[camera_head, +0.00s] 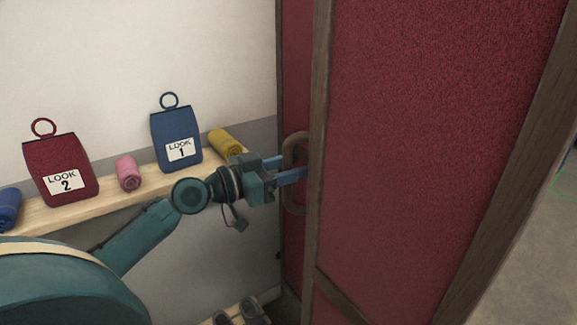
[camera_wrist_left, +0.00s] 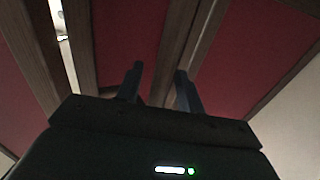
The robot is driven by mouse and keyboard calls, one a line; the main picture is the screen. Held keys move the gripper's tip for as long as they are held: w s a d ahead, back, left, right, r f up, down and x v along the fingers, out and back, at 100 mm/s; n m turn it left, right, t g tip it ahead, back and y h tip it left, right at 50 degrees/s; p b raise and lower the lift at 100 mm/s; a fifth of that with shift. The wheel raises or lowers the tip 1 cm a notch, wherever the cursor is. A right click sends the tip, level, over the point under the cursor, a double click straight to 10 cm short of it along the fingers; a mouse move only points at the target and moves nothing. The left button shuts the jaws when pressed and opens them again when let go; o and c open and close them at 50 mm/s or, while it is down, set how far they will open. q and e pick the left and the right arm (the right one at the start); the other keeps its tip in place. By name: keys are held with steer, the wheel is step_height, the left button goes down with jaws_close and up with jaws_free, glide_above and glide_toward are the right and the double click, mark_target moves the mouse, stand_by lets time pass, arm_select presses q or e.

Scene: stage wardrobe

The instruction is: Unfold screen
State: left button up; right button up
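The folding screen has red fabric panels (camera_head: 430,130) in dark wooden frames and stands upright on the right in the head view. A curved wooden handle (camera_head: 289,146) is on its left edge. My left gripper (camera_head: 290,167) reaches from the left, its two blue fingers at the handle. The fingers are apart; I cannot tell whether they touch the handle. The left wrist view shows the gripper (camera_wrist_left: 159,80) with parted fingers before the wooden frame posts (camera_wrist_left: 182,40) and red panels (camera_wrist_left: 130,30). My right gripper is not in view.
A wooden shelf (camera_head: 110,203) along the wall holds a red "LOOK 2" bag (camera_head: 58,160), a blue "LOOK 1" bag (camera_head: 175,128), and pink (camera_head: 128,172), yellow (camera_head: 226,142) and blue (camera_head: 8,208) rolls. Dark shoes (camera_head: 250,311) sit below. Bare floor (camera_head: 530,250) shows at right.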

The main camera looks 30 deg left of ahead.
arm_select(q)
jaws_close()
steer(key=shift+s, duration=0.1)
stand_by(0.5)
